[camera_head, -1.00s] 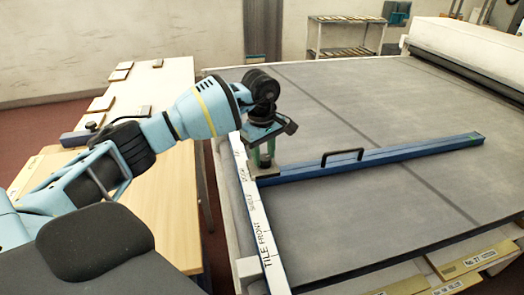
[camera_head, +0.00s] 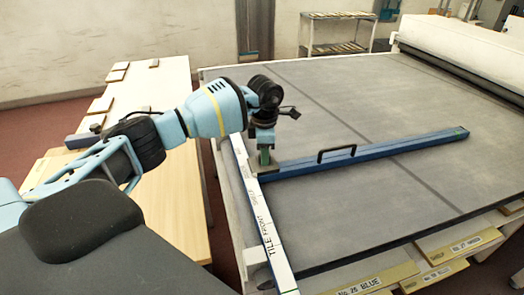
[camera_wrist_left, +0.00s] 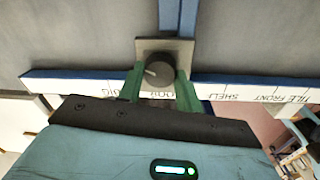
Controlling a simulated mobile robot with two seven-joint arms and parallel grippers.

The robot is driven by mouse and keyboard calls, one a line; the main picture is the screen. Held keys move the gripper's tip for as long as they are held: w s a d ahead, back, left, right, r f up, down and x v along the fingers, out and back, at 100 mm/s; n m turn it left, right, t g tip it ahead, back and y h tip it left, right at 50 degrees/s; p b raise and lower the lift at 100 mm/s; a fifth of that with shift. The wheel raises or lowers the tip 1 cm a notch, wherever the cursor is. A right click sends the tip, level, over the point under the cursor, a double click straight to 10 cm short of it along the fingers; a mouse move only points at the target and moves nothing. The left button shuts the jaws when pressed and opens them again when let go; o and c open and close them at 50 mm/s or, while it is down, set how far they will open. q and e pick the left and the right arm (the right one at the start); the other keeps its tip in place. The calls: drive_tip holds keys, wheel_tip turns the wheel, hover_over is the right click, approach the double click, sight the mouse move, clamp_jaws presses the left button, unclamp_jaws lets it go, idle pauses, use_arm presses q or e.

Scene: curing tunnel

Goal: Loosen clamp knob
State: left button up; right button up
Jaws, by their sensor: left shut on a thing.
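The clamp knob (camera_wrist_left: 159,70) is a black round knob with a pale mark on its top, on a grey plate (camera_wrist_left: 178,46) at the end of a blue bar. In the left wrist view my left gripper (camera_wrist_left: 160,78) has its green fingers on both sides of the knob, shut on it. In the head view the left gripper (camera_head: 265,156) points down at the near-left end of the blue bar (camera_head: 370,153), and the knob is hidden there. The bar has a black handle (camera_head: 337,152) and meets the white marked rail (camera_head: 258,215). My right gripper is not in view.
The bar lies on a wide grey table (camera_head: 330,105). A wooden bench (camera_head: 165,170) with small tiles stands at the left, across a narrow gap. A white roller (camera_head: 465,52) is at the back right. Labelled shelf boards (camera_head: 440,250) stick out below the front edge.

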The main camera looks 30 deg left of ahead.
use_arm(q)
drive_tip(key=shift+n, duration=1.1)
drive_tip(key=shift+p, duration=0.3)
drive_tip(key=o, duration=1)
drive_tip(key=shift+s+d+r, duration=0.1)
drive_tip(key=shift+r, duration=1.85)
drive_tip(key=shift+s+d+r, duration=0.1)
drive_tip(key=shift+r, duration=1.85)
